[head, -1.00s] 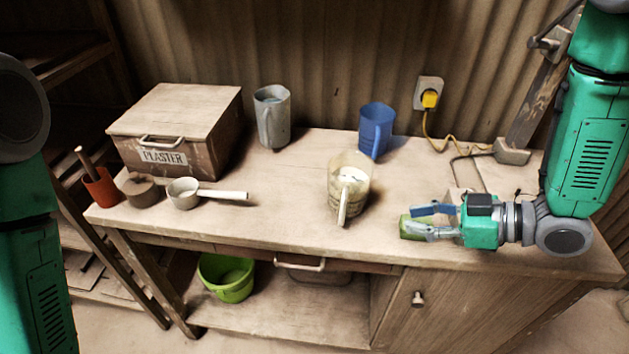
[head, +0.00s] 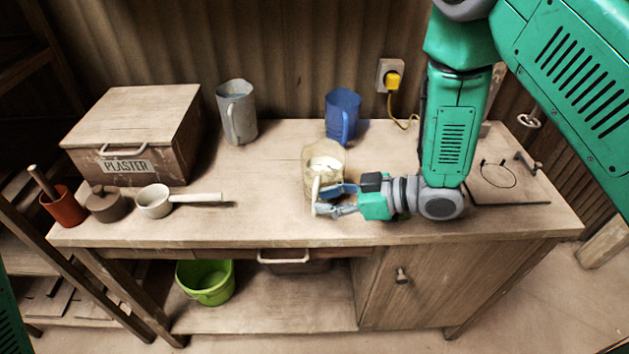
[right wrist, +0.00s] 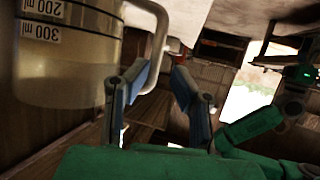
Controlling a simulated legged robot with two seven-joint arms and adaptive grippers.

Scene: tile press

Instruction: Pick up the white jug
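The white jug (head: 312,180), pale and see-through with whitish contents, stands upright near the middle of the bench's front. Its white handle (right wrist: 160,35) faces the front. In the right wrist view the jug's body (right wrist: 70,72) shows ml marks. My right gripper (head: 322,199) is at the handle, in front of the jug. In the right wrist view its two fingers (right wrist: 160,85) are apart, with the lower handle between them and close to the left finger; I cannot tell if they touch. My left gripper is out of view.
A grey jug (head: 237,112) and a blue jug (head: 342,116) stand behind. A plaster box (head: 160,160), a white ladle (head: 154,203), a brown lidded pot (head: 106,206) and a red pot (head: 65,208) are at left. The bench (head: 265,190) is clear left of the jug.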

